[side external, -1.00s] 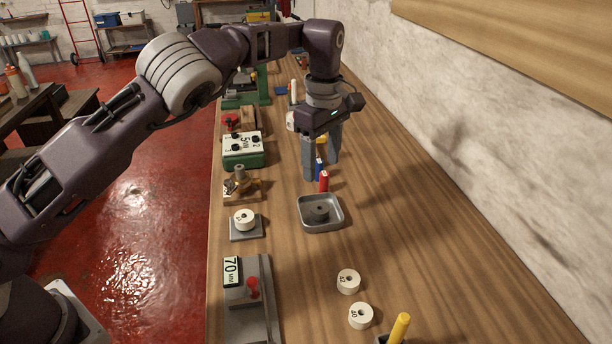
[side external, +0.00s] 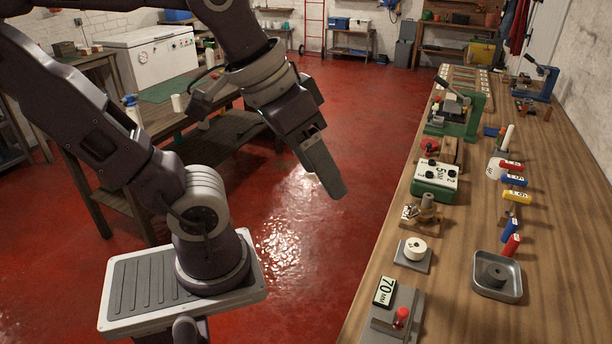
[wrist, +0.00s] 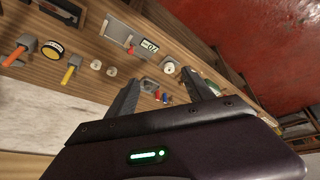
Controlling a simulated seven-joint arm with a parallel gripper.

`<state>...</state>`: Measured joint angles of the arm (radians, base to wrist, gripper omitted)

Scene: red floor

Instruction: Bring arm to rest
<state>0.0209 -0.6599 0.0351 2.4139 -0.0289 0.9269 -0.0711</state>
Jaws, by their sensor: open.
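My gripper (side external: 328,178) hangs over the red floor, left of the workbench (side external: 400,300) and apart from it, pointing down and to the right. In the side view its fingers overlap, so the gap is hidden. In the wrist view my gripper (wrist: 160,77) shows two fingers spread apart with nothing held between them. The task names no other object.
On the bench stand a grey tray (side external: 482,287) with a dark round part, a green box with black knobs (side external: 435,182), a white ring on a plate (side external: 415,250) and a fixture marked 70 (side external: 384,291). A dark wooden table (side external: 80,175) stands behind my arm. Open floor lies between.

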